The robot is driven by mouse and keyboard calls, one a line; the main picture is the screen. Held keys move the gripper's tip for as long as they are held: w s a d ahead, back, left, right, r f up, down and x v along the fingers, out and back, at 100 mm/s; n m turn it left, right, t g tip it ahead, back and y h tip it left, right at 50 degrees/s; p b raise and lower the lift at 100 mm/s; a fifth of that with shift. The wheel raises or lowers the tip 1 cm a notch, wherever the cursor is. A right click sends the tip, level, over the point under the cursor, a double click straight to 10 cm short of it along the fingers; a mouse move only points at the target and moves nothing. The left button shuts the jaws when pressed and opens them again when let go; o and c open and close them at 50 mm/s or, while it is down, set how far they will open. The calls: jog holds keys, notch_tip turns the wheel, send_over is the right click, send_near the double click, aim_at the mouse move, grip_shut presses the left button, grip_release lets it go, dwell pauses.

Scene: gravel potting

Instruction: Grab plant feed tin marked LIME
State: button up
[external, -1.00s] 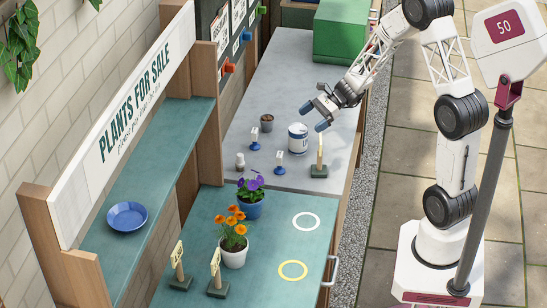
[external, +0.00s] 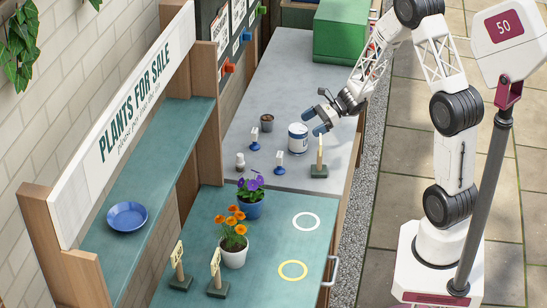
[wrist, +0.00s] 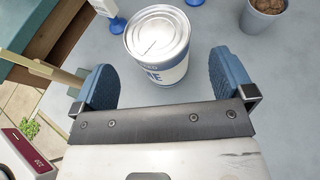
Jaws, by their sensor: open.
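The tin (external: 298,138) is a white cylinder with a blue band, upright on the grey counter. In the wrist view the tin (wrist: 158,45) has a silver lid, and its label is partly cut off, with the letters "ME" or similar showing. My gripper (external: 314,121) is just right of the tin, tilted down toward it. In the wrist view my gripper's blue fingers (wrist: 163,80) are spread wide, and the tin stands ahead between them, its near side close to the fingertips. Nothing is held.
A small pot of brown pebbles (external: 267,122) stands behind the tin. Blue-based label stands (external: 279,163) and a wooden marker on a green block (external: 319,171) are close by. Flower pots (external: 233,252) stand on the teal counter. A green box (external: 341,30) sits at the back.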

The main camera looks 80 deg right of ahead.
aim_at(299, 131)
jog(key=shift+w+a+f, duration=0.15)
jog(key=shift+w+a, duration=0.05)
jog(key=shift+w, duration=0.1)
jog(key=shift+x, duration=2.6)
jog(key=shift+a, duration=0.1)
jog(key=c, duration=1.1)
